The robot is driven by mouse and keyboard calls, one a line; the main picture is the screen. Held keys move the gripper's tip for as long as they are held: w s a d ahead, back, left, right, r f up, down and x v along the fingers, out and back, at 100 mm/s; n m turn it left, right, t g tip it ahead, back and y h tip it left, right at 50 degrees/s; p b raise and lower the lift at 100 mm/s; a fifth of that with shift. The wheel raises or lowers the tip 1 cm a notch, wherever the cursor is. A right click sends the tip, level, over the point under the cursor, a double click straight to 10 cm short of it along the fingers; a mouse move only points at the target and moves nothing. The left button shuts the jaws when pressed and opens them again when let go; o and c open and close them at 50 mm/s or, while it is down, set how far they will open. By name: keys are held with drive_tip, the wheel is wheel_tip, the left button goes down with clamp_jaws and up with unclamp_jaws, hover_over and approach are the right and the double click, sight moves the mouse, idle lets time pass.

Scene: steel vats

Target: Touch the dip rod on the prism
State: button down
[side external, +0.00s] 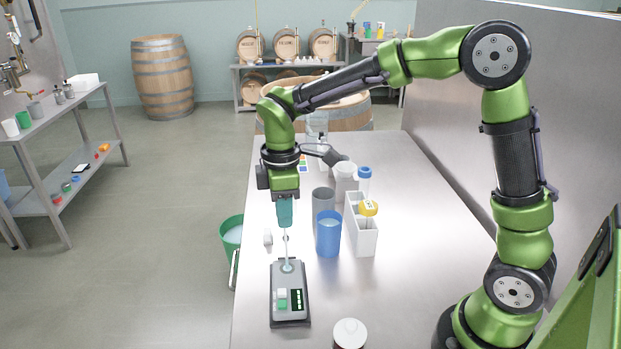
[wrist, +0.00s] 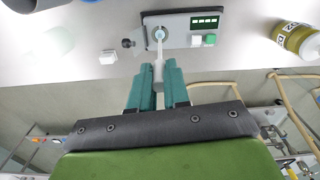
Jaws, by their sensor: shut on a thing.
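My gripper (side external: 285,222) has teal fingers and points down over the table's near left part. It is shut on the dip rod (side external: 286,245), a thin pale rod that hangs below the fingertips. The rod (wrist: 159,48) also shows between the fingers (wrist: 158,72) in the wrist view. Its lower end is at the round pale prism (side external: 288,267) on the grey meter (side external: 290,318). In the wrist view the rod end overlaps the prism (wrist: 153,33); I cannot tell whether they touch. The meter has a lit green display and white and green buttons.
A blue cup (side external: 328,236) and a grey cup (side external: 322,203) stand right of and behind the meter. A white rack (side external: 361,240) holds a yellow-labelled vial (side external: 368,208). A small white block (side external: 267,238) lies left. A white-lidded jar (side external: 350,332) is at front. A green bucket (side external: 231,232) stands off the left edge.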

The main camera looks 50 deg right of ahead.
drive_tip(key=shift+r, duration=3.05)
